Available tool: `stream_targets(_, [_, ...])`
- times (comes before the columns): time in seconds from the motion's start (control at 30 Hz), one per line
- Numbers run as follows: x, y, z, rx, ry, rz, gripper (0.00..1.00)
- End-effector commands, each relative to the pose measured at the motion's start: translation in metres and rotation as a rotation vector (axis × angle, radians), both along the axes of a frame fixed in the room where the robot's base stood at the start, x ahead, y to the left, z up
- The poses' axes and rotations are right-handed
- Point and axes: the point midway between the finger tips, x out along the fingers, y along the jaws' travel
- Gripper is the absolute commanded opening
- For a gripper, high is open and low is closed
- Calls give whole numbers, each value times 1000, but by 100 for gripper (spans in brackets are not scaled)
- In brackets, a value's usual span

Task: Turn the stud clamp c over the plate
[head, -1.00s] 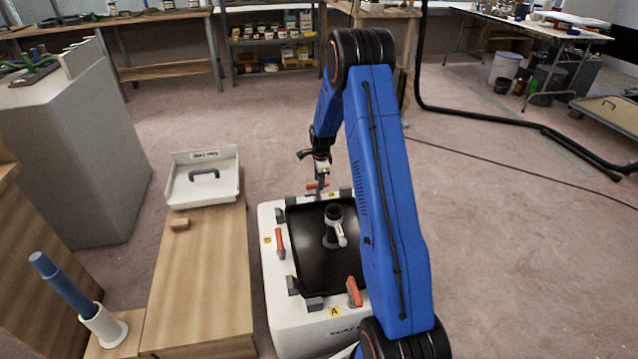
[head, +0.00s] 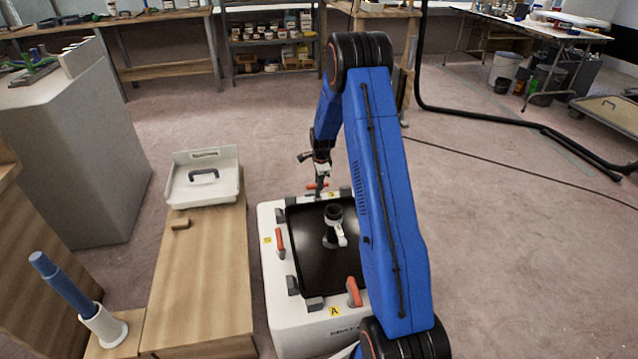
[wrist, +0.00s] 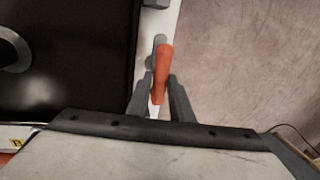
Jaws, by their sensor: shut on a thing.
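Stud clamp c (head: 316,186) has an orange handle and stands at the back edge of the white box (head: 275,300). The black plate (head: 310,265) lies on top of the box. My gripper (head: 320,181) is at the clamp from above. In the wrist view my gripper (wrist: 160,92) has its fingers on both sides of the orange handle (wrist: 164,70), shut on it. A grey end of the clamp shows beyond the handle, on the white rim beside the plate (wrist: 75,60).
Two more orange-handled clamps stand at the left rim (head: 280,243) and near the front right (head: 354,292), by label A. A black-and-white fitting (head: 335,225) rises from the plate. A white tray (head: 203,178) sits on a wooden bench (head: 200,270) at left.

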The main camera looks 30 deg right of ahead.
Motion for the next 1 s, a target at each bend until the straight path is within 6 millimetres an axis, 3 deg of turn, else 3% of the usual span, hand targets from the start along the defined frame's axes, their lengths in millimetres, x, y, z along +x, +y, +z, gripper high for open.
stream_targets(0.37, [3,-3,1,-1,-5,222,0])
stream_targets(1.0, [7,-5,2,-2,-6,826,0])
